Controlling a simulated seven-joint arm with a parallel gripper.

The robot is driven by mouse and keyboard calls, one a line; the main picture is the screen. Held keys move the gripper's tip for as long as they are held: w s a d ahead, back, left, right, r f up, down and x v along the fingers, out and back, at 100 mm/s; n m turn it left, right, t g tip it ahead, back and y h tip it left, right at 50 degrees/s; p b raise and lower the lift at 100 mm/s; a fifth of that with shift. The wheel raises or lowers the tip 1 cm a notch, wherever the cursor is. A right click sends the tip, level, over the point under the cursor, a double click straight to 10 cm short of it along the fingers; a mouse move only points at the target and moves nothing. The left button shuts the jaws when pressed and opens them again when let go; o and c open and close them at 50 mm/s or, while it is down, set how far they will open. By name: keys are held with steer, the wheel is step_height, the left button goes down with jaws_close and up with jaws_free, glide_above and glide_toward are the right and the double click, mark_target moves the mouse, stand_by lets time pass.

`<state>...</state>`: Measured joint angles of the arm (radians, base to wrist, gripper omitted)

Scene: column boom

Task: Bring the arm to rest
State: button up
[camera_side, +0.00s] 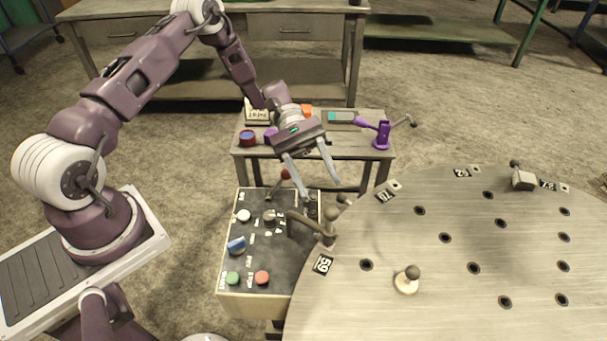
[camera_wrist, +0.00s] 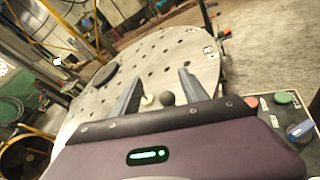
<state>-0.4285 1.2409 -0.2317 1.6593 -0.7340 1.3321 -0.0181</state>
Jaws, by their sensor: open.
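My gripper (camera_side: 312,178) is open and empty in the side view. It hangs in the air above the far end of the dark control panel (camera_side: 268,213), with its two grey fingers spread and pointing down. In the wrist view both fingers of my gripper (camera_wrist: 157,88) stand apart, with the round metal table behind them. My arm reaches over from the left, bent at the elbow. Whether the fingertips touch anything below cannot be told for certain; they look clear.
The panel carries a green button (camera_side: 233,278), a red button (camera_side: 262,277) and a blue switch (camera_side: 236,245). A small table behind holds a purple fixture (camera_side: 382,135). A bench stands at the back.

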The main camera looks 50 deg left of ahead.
steer(key=s+a+r+m+t+y, duration=0.3)
steer(key=s+r+m+t+y, duration=0.2)
steer(key=s+r, duration=0.5)
steer(key=s+a+r+m+t+y, duration=0.4)
steer(key=s+r+y, duration=0.5)
steer(key=r, duration=0.3)
steer(key=shift+s+a+r+m+t, duration=0.2)
steer(key=shift+s+m+t, duration=0.3)
steer(key=shift+s+t, duration=0.45)
steer(key=shift+w, duration=0.1)
